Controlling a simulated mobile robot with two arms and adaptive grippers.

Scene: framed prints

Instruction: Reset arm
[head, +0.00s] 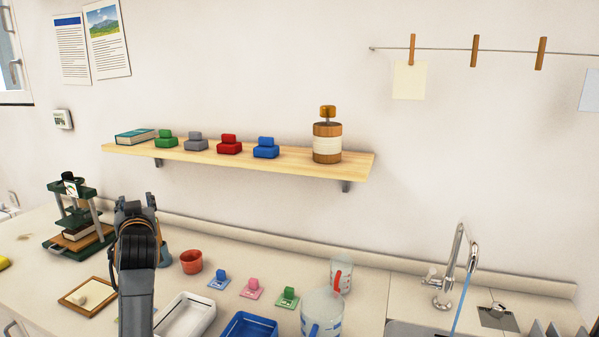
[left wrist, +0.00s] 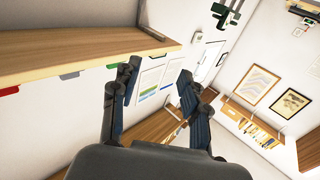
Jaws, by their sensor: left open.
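My left gripper (head: 136,204) is raised in front of the counter in the head view, at the left, below the wooden shelf (head: 220,156). Its two fingers stand apart and point up, with nothing seen between them. In the left wrist view the gripper (left wrist: 156,82) is also open and empty. The shelf (left wrist: 80,52) fills the upper left of that view, apart from the fingers. My right gripper is in neither view.
The shelf bears a book (head: 135,136), several coloured blocks and a wooden bottle (head: 327,142). On the counter are a press (head: 80,215), a red cup (head: 191,261), a white tray (head: 187,318), a blue tray (head: 247,325), clear jugs (head: 322,308) and a tap (head: 458,258).

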